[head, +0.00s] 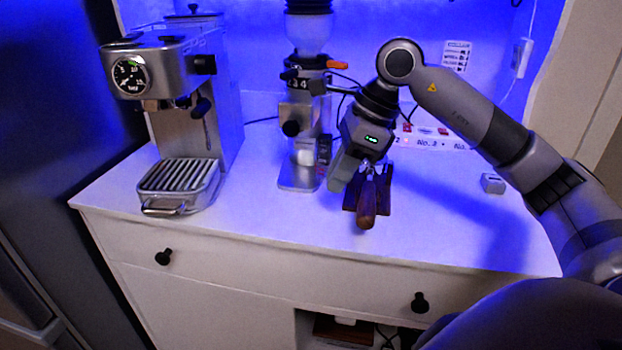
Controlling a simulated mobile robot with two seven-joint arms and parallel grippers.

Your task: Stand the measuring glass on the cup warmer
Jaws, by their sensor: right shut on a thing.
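I cannot make out a measuring glass anywhere in the head view. The flat top (170,37) of the steel espresso machine (185,120), which I take for the cup warmer, is at the left, far from the gripper. My left gripper is out of view.
A portafilter with a brown wooden handle (367,212) lies on a dark wooden stand (384,196), close beside the gripper. The grinder (299,130) stands between the espresso machine and my arm. A small grey block (492,183) sits at the right. The counter's front strip (270,225) is clear.

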